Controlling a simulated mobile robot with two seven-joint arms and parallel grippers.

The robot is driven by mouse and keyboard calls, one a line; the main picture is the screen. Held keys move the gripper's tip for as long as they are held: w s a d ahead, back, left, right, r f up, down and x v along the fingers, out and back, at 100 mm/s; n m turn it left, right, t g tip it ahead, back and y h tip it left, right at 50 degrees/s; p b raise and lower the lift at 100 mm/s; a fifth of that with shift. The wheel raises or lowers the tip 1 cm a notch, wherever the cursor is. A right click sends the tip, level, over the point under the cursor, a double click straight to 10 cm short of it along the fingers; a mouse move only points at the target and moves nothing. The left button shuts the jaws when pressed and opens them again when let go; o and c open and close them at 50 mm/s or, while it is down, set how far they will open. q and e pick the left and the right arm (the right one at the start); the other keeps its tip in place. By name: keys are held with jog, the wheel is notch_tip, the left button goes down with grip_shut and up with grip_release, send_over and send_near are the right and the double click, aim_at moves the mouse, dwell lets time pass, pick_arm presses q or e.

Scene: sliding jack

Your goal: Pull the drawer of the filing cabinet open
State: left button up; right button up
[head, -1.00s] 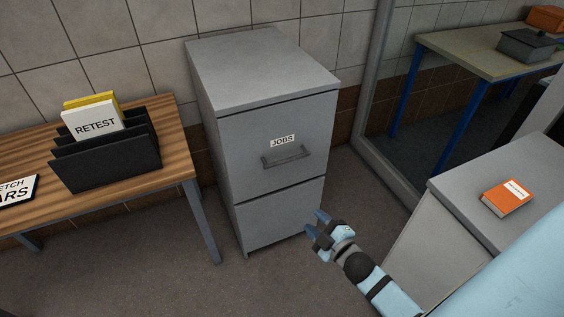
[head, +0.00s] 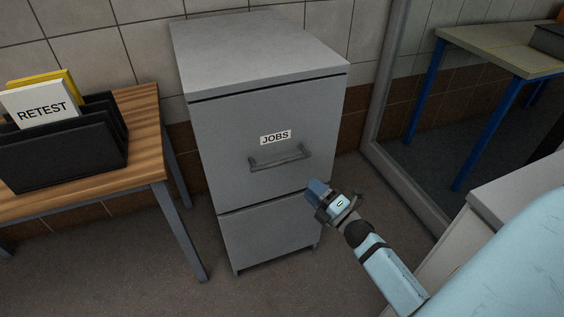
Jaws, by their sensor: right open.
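The grey filing cabinet (head: 235,225) stands against the tiled wall in the middle of the head view. Its upper drawer (head: 225,130) is shut and carries a white "JOBS" label (head: 275,137). A grey bar handle (head: 280,160) sits below the label. My right gripper (head: 314,190) is open and empty. In the picture it is below and to the right of the handle, in front of the cabinet's lower right part, and apart from the handle. My left gripper is not in view.
A wooden table (head: 148,150) stands at the left with a black file rack (head: 65,155) holding a "RETEST" card (head: 40,104). A grey counter (head: 500,195) is at the right. A blue-legged table (head: 500,50) shows behind the dark frame. Floor in front of the cabinet is clear.

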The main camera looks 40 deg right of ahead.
aim_at(283, 161)
jog(key=b+x, duration=0.1)
jog(key=x, duration=1.1)
jog(key=shift+w, duration=0.15)
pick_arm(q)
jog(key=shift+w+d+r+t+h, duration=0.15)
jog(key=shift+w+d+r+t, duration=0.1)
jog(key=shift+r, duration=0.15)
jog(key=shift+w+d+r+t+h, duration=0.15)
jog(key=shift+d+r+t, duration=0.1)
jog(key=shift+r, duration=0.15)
pick_arm(e)
jog(key=shift+r, duration=0.1)
grip_shut()
